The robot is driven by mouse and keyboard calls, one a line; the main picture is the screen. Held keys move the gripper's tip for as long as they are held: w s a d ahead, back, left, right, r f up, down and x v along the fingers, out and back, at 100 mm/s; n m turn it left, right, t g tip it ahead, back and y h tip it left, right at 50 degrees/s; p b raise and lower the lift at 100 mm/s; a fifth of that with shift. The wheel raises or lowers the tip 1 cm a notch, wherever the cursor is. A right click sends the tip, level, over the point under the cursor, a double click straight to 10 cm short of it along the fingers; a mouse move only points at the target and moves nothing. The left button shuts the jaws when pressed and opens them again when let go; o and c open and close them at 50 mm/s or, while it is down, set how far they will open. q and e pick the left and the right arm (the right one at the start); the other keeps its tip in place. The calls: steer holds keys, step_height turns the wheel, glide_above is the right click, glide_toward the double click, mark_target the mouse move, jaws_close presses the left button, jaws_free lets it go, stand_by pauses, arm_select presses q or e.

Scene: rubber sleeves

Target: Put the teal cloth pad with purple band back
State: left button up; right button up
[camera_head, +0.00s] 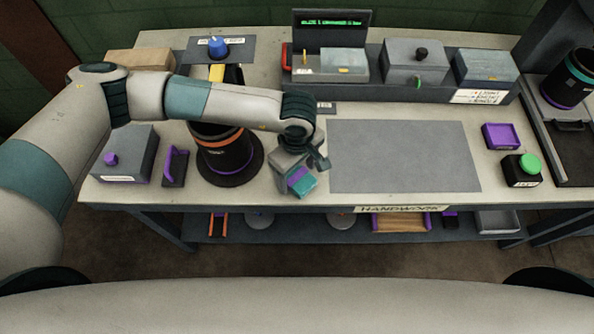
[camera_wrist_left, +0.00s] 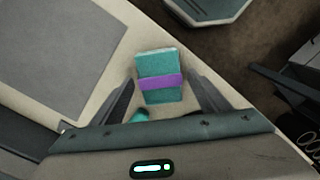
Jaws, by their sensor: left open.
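The teal cloth pad with purple band (camera_head: 301,183) lies near the front edge of the worktable, left of the grey mat. In the left wrist view the pad (camera_wrist_left: 159,66) is seen between the two fingers, its purple band across the middle. My left gripper (camera_head: 302,170) is open above the pad, with a finger on either side of it; I cannot tell whether they touch it. My right gripper is not in view.
The grey mat (camera_head: 403,156) is bare. A dark round container with an orange ring (camera_head: 222,150) stands left of my gripper. Boxes on a raised rack (camera_head: 440,92) line the back.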

mark_target(297, 176)
arm_select(q)
steer(key=shift+r, duration=0.3)
step_height(297, 176, up, 12)
steer(key=b, duration=0.5)
stand_by(0.3)
